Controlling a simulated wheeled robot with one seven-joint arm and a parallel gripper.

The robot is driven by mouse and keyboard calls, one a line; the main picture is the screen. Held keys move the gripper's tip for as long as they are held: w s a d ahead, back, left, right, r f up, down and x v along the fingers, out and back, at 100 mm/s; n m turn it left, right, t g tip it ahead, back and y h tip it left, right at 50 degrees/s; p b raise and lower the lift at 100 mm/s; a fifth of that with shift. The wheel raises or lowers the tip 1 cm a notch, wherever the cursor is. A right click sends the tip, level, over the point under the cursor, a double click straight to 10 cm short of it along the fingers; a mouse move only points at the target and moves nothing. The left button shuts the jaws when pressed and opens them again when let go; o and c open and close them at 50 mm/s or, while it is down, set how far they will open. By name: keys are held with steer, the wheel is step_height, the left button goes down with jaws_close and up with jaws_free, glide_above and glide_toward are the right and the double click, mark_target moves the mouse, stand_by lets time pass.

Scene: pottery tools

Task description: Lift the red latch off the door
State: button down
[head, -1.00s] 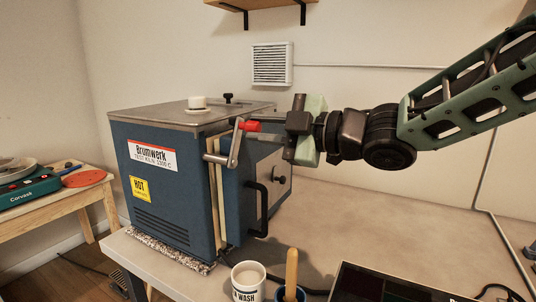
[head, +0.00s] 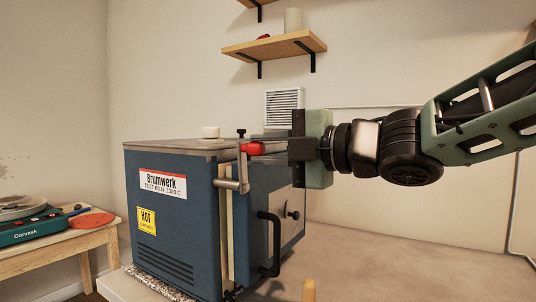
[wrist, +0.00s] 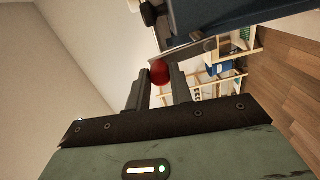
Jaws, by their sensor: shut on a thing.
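The red latch knob (head: 252,148) sits at the top of a grey metal lever (head: 243,170) at the front edge of the blue kiln (head: 165,225). The lever stands nearly upright at the seam beside the kiln door (head: 250,215), which looks closed. My gripper (head: 268,148) reaches in from the right, level with the knob, and is shut on it. In the wrist view the red knob (wrist: 159,71) shows between the two dark fingertips. The fingers hide part of the knob.
A black door handle (head: 264,243) and a round dark knob (head: 293,214) stick out from the door below my gripper. A white object (head: 211,132) stands on the kiln top. A wall shelf (head: 275,45) hangs above. The bench (head: 400,245) to the right looks clear.

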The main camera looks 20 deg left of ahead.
steer(key=c, duration=1.2)
jaws_free()
steer(key=shift+s, duration=0.1)
steer(key=shift+c, duration=0.2)
steer(key=v, duration=1.7)
steer(key=shift+d, duration=0.2)
